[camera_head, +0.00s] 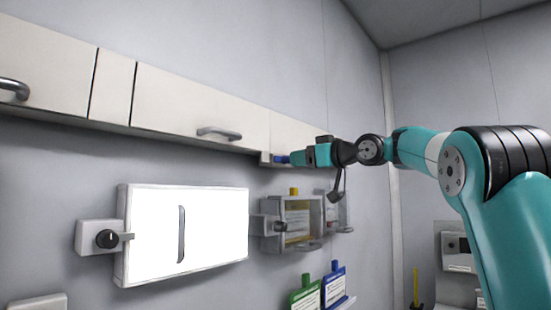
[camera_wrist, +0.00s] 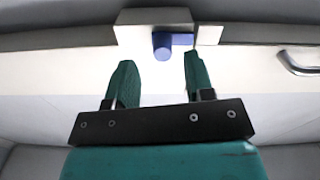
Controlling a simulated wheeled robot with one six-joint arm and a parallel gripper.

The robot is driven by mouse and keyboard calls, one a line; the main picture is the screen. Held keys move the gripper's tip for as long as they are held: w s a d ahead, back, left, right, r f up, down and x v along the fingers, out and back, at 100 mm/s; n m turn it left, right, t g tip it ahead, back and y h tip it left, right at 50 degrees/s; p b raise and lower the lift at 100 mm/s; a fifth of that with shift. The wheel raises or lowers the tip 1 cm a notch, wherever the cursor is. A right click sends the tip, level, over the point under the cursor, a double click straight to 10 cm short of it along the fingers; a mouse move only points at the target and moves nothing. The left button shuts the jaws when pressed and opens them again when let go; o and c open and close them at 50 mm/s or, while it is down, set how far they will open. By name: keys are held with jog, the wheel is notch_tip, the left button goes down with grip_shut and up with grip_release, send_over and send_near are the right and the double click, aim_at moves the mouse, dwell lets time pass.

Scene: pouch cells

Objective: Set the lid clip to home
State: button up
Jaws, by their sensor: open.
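A short blue peg (camera_head: 282,159) sticks out of a pale block (camera_head: 265,158) at the lower edge of the wall cabinets. It may be the lid clip; no label is readable. In the wrist view the blue peg (camera_wrist: 162,45) has a round end, with a blue bar to its right, on the pale block (camera_wrist: 132,33). My gripper (camera_wrist: 160,60) is open and empty, its two green fingers apart and pointing at the block. The peg appears just beyond the gap between the fingertips. In the head view my gripper (camera_head: 291,158) is close to the peg; contact cannot be told.
Below are a bright white panel (camera_head: 215,235) with a black knob (camera_head: 107,239) and clear-fronted boxes (camera_head: 303,222) with a dark knob. Green (camera_head: 305,295) and blue (camera_head: 334,285) pouches hang lower. Cabinet handles (camera_head: 219,133) stick out. Open air lies in front of the wall.

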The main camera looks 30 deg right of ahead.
aim_at(288, 158)
jog(key=shift+x, duration=0.95)
jog(key=shift+a, duration=0.15)
grip_shut()
jog(key=a+b, duration=0.1)
jog(key=a, duration=0.1)
jog(key=s+a+b, duration=0.1)
jog(key=b, duration=0.1)
jog(key=shift+s+a+f, duration=0.15)
jog(key=shift+s+a, duration=0.05)
jog(key=shift+a, duration=0.4)
grip_release()
jog(key=shift+s+d, duration=0.1)
